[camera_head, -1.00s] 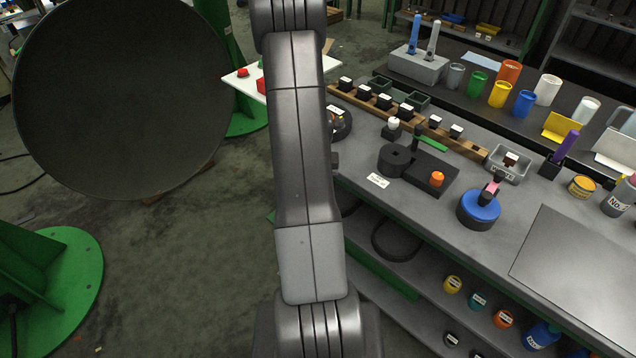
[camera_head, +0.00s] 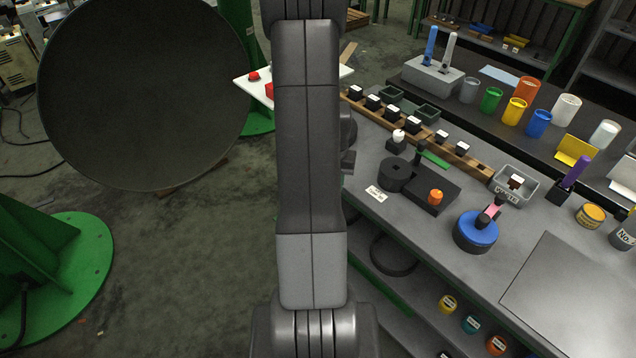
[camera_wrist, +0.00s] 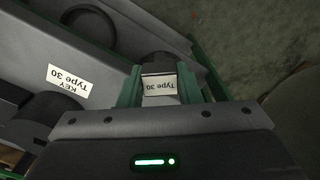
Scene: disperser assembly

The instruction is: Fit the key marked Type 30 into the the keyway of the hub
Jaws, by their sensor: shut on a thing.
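In the wrist view my gripper (camera_wrist: 159,92) has its two green fingers closed on a small dark key (camera_wrist: 158,60) with a white label reading "Type 30" (camera_wrist: 159,85). It is held over the front edge area of the bench. A card reading "KEY Type 30" (camera_wrist: 68,80) lies on the bench to the left. A dark round part, seemingly the hub (camera_wrist: 45,115), is at the left below the card. In the head view this hub (camera_head: 395,175) is a black cylinder with a central opening, beside a black block. My arm hides the gripper there.
The black block (camera_head: 428,195) carries an orange knob (camera_head: 436,197). A blue round part (camera_head: 475,232), a grey bin (camera_head: 515,184) and a wooden rack of labelled pieces (camera_head: 420,130) stand nearby. A dark ring (camera_head: 393,256) lies on the lower shelf.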

